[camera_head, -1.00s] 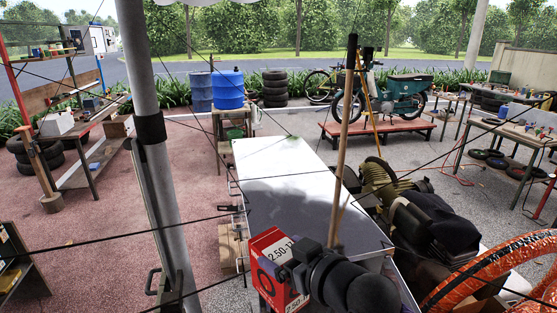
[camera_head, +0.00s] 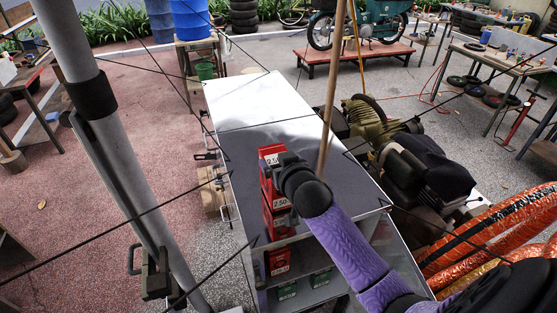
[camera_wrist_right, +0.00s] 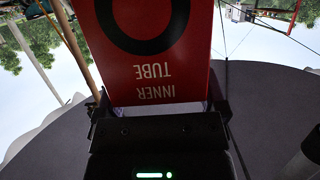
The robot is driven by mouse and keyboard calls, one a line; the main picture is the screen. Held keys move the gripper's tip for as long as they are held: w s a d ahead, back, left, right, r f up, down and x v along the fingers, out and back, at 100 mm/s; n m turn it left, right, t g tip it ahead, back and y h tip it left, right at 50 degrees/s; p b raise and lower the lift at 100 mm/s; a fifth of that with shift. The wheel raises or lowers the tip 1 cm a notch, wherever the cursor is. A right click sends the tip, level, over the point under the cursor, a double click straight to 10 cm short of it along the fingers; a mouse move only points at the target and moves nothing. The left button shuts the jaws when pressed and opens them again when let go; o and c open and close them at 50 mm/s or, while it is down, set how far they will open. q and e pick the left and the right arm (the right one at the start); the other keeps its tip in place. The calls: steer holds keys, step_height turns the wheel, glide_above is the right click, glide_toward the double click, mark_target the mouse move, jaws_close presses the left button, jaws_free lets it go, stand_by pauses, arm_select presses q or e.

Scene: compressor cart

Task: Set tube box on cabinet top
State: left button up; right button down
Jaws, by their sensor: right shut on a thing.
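A red tube box (camera_head: 270,155) with a white 2.50 label is held by my right gripper (camera_head: 284,162). In the right wrist view the box (camera_wrist_right: 155,50) sits between the fingers of my gripper (camera_wrist_right: 160,105), with "INNER TUBE" upside down. In the head view the box overlaps the near left part of the cabinet top (camera_head: 255,100), a flat grey-white panel. I cannot tell whether it touches the top. More red boxes (camera_head: 279,261) show below it; my gripper and wrist hide part of this area. My left gripper is out of view.
Green boxes (camera_head: 321,278) stand lower in the cabinet's open front. A wooden pole (camera_head: 328,115) rises at the cabinet's right, near the compressor (camera_head: 375,125). A grey post (camera_head: 95,110) stands left. Orange hoses (camera_head: 490,235) lie at right. The far cabinet top is clear.

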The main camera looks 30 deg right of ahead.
steer(key=shift+f, duration=0.4)
steer(key=shift+a+r, duration=0.1)
steer(key=shift+r, duration=0.05)
jaws_free()
steer(key=shift+f, duration=0.2)
steer(key=shift+r, duration=0.1)
steer(key=shift+s+r, duration=0.15)
steer(key=shift+s, duration=0.05)
steer(key=v, duration=1.1)
steer(key=shift+s, duration=0.3)
steer(key=shift+a, duration=0.15)
